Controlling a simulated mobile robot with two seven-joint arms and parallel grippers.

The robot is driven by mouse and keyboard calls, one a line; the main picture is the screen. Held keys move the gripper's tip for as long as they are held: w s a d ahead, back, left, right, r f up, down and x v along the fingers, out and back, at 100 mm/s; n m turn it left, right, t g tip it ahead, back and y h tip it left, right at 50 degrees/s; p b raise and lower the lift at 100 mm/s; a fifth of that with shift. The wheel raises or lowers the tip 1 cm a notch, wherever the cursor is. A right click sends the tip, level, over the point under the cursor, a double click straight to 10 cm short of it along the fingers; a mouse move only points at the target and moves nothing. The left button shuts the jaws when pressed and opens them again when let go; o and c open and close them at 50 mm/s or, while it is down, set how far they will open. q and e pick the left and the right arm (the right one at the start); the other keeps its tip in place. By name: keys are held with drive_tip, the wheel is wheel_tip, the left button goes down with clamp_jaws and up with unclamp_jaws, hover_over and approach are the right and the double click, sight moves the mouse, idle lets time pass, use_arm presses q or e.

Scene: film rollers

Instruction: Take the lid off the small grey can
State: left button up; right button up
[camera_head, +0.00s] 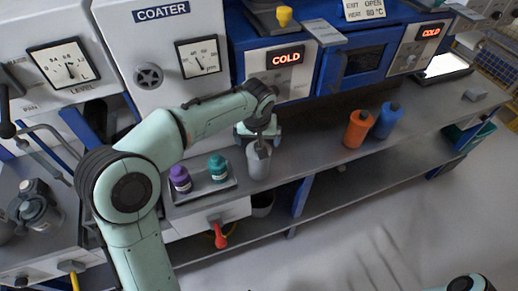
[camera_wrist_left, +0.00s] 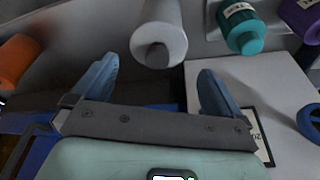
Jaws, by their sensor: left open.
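The small grey can (camera_head: 258,164) stands upright on the grey bench, right of a small tray. In the left wrist view the can (camera_wrist_left: 160,24) shows its pale top with a darker grey knob-like lid part (camera_wrist_left: 157,53) on it. My left gripper (camera_head: 259,141) is at the can's top end, partly hidden by its own wrist. In the left wrist view its blue fingers (camera_wrist_left: 157,82) are spread wide with nothing between them; the can's top lies just beyond the fingertips. My right gripper is out of view.
A tray (camera_head: 204,194) left of the can holds a purple bottle (camera_head: 180,179) and a teal bottle (camera_head: 218,168). Orange (camera_head: 357,128) and blue (camera_head: 387,120) bottles stand farther right. Blue machines with red COLD displays (camera_head: 285,57) rise behind. Bench between can and orange bottle is clear.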

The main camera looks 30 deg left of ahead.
use_arm(q)
drive_tip(key=x, duration=0.4)
drive_tip(key=shift+w+d+f, duration=0.1)
drive_tip(key=shift+f, duration=0.2)
drive_tip(key=shift+c, duration=0.3)
drive_tip(key=c, duration=0.8)
drive_tip(key=shift+r, duration=0.1)
